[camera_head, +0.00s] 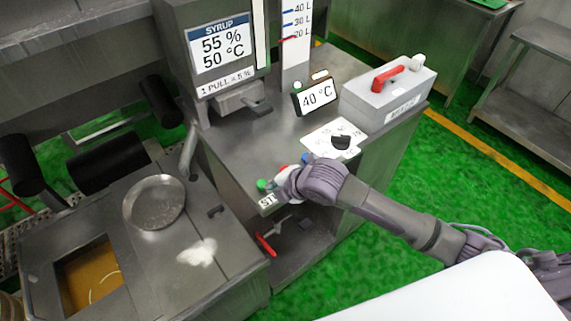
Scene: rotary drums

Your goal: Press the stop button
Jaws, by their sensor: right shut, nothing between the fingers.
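A row of buttons sits at the front edge of the steel counter (240,150). A green button (262,184) shows at the left of the row. A red button (284,168) is mostly hidden behind my right gripper, and a bit of blue (305,158) shows past it. A white label (267,201) below the green button reads "ST", the rest being covered. My right gripper (285,188) is shut and empty, right at the buttons; I cannot tell whether it touches one. My left gripper is not in view.
A syrup dispenser (218,50), a "40 °C" display (317,96), a dial on a white plate (341,142) and a grey box with a red lever (390,95) stand on the counter. A red-handled valve (266,246) is below. A round pan (155,202) lies left.

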